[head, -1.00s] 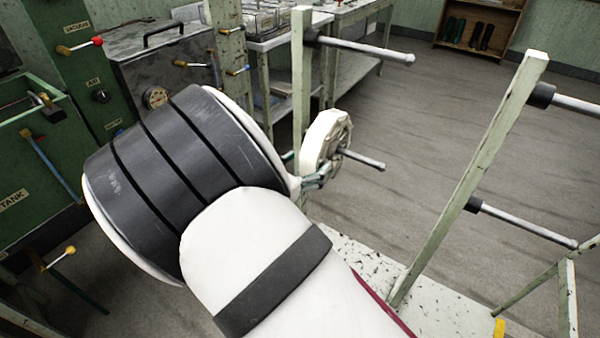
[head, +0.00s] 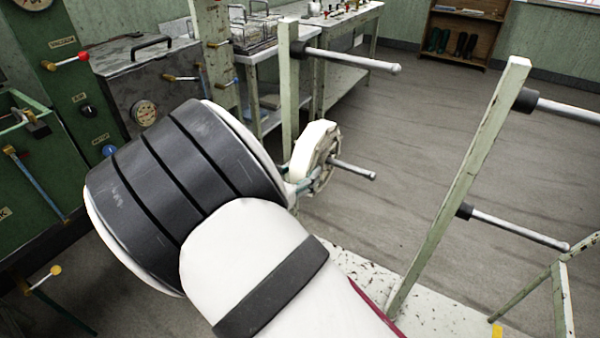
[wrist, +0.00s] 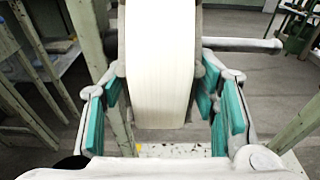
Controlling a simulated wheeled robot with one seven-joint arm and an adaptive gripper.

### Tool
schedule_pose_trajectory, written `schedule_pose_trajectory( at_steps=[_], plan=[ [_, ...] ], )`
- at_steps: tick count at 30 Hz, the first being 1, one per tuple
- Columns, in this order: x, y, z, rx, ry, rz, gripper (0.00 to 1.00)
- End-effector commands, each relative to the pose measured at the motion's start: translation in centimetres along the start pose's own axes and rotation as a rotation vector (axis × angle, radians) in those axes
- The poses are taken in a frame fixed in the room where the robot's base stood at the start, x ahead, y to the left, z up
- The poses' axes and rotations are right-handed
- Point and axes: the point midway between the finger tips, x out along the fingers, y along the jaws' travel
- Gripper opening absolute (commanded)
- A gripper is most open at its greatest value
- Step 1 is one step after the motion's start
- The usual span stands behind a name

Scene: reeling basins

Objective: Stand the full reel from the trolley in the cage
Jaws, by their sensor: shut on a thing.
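A white full reel (head: 317,145) is at a peg (head: 356,172) on the pale green trolley frame (head: 290,95). The peg's bare end sticks out past the reel's ribbed side. My gripper (head: 304,185), partly hidden behind my wrist, is at the reel's near side. In the wrist view the reel (wrist: 162,65) stands upright between the teal finger pads of my gripper (wrist: 162,95), shut on its two flat sides. A wire cage (head: 255,32) stands on the back bench; its inside is too small to make out.
Bare pegs jut from the trolley's left post (head: 355,60) and right post (head: 515,228). A metal box (head: 145,85) and green machine panels with levers stand at left. A bench (head: 340,18) is behind. Open floor (head: 410,140) lies behind the trolley, with a wooden shelf (head: 465,40) farther back.

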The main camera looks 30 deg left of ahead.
Motion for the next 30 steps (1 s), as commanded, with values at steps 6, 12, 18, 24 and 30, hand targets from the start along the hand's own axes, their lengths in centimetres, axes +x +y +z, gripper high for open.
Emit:
schedule_pose_trajectory(
  at_steps=[6, 12, 18, 24, 30],
  plan=[
    [0.05, -0.01, 0.08, 0.001, -0.002, -0.001, 0.21],
    [0.01, -0.02, 0.27, 0.001, -0.002, -0.001, 0.21],
    [-0.07, -0.01, 0.66, 0.001, -0.002, -0.001, 0.21],
    [-0.11, 0.00, 0.86, 0.001, -0.002, 0.000, 0.21],
    [-0.10, -0.01, 0.84, 0.001, -0.002, 0.000, 0.21]
  ],
)
